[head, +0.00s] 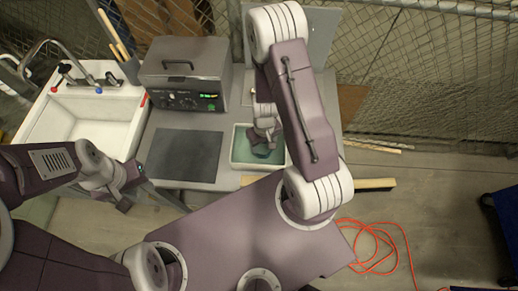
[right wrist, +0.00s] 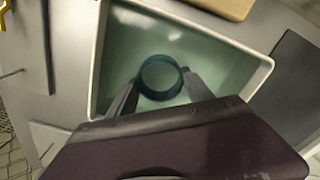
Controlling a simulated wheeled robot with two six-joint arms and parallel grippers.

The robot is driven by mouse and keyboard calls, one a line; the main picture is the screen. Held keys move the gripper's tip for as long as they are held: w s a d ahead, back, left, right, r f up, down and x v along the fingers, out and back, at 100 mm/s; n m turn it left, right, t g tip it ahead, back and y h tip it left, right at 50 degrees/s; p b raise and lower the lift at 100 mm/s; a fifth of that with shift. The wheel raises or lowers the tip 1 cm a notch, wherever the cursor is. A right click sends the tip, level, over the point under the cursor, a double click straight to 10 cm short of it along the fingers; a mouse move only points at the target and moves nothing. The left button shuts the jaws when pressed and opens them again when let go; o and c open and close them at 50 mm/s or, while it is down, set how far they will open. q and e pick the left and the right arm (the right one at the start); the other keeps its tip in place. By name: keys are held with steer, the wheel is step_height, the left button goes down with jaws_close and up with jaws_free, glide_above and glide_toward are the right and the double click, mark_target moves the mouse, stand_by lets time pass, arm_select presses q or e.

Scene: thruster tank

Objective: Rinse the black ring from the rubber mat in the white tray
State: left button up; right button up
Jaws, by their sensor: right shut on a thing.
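The white tray (head: 236,163) stands right of the rubber mat and holds greenish liquid. It also shows in the right wrist view (right wrist: 99,60). The dark rubber mat (head: 178,155) lies flat and bare on the grey bench; its dark edge shows in the right wrist view (right wrist: 296,88). My right gripper (head: 262,150) reaches down into the tray. In the right wrist view its fingers (right wrist: 160,92) are shut on the black ring (right wrist: 160,77), which looks dark teal and is in the liquid, seemingly underwater. My left gripper (head: 126,192) hangs empty in front of the bench; its jaw opening is unclear.
A grey box-shaped device (head: 184,75) with a green display stands behind the mat. A white sink (head: 75,125) with a tap is at the left. An orange cable (head: 375,245) lies on the floor at the right. A wire fence closes off the back.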

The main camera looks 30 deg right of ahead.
steer(key=shift+r, duration=0.1)
step_height(320, 180, up, 8)
steer(key=p, duration=0.8)
steer(key=shift+r+p, duration=0.15)
steer(key=shift+p, duration=0.15)
stand_by(0.9)
step_height(320, 180, up, 4)
steer(key=p, duration=0.4)
stand_by(0.3)
